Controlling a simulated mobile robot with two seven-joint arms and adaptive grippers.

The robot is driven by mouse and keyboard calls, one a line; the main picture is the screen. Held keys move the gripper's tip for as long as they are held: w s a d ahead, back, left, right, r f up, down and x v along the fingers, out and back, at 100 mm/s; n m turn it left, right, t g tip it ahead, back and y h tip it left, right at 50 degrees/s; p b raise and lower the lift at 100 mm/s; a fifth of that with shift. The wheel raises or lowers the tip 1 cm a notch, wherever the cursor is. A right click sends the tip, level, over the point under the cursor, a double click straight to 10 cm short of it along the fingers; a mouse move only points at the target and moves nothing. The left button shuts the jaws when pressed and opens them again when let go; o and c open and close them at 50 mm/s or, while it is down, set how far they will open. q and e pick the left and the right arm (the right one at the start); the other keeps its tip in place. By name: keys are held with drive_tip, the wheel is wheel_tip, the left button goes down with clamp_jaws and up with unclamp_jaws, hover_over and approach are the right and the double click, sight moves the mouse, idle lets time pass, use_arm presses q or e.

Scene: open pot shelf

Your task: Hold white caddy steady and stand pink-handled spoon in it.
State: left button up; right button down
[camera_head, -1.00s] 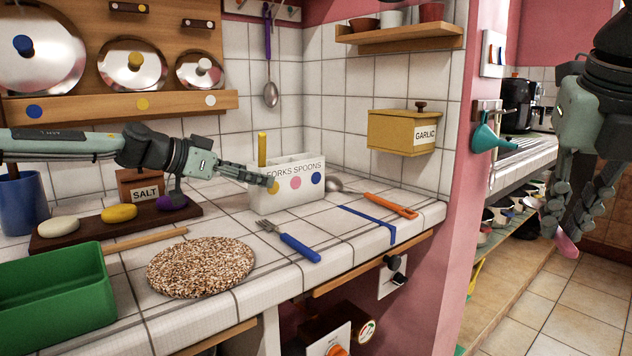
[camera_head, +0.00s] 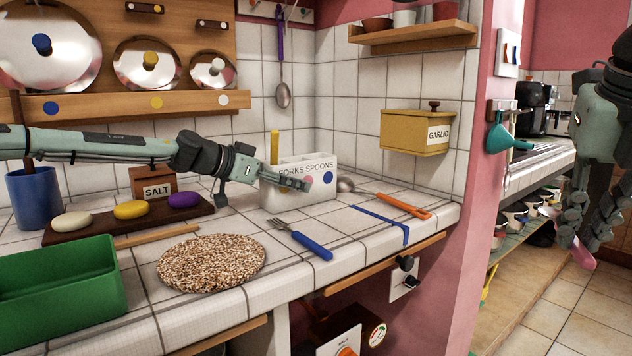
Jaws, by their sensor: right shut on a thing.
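The white caddy (camera_head: 323,187) stands upright on the tiled counter near the back wall. It is marked "FORKS SPOONS" with coloured dots, and a yellow handle stands up at its left end. My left gripper (camera_head: 306,184) is in front of the caddy's face and covers part of it; I cannot tell whether it touches or how far its fingers are apart. My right gripper (camera_head: 588,240) is at the right edge, away from the counter, shut on the pink-handled spoon (camera_head: 583,257).
A blue-handled fork (camera_head: 305,243), a blue strap (camera_head: 388,221) and an orange-handled tool (camera_head: 404,206) lie on the counter before the caddy. A round mat (camera_head: 212,263) and green bin (camera_head: 60,291) are further left. The pink wall end (camera_head: 481,200) stands between the counter and my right gripper.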

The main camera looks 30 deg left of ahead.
use_arm(q)
drive_tip(key=c, duration=1.5)
drive_tip(key=o, duration=1.5)
drive_tip(key=shift+v, duration=6.05)
drive_tip(key=shift+a, duration=0.1)
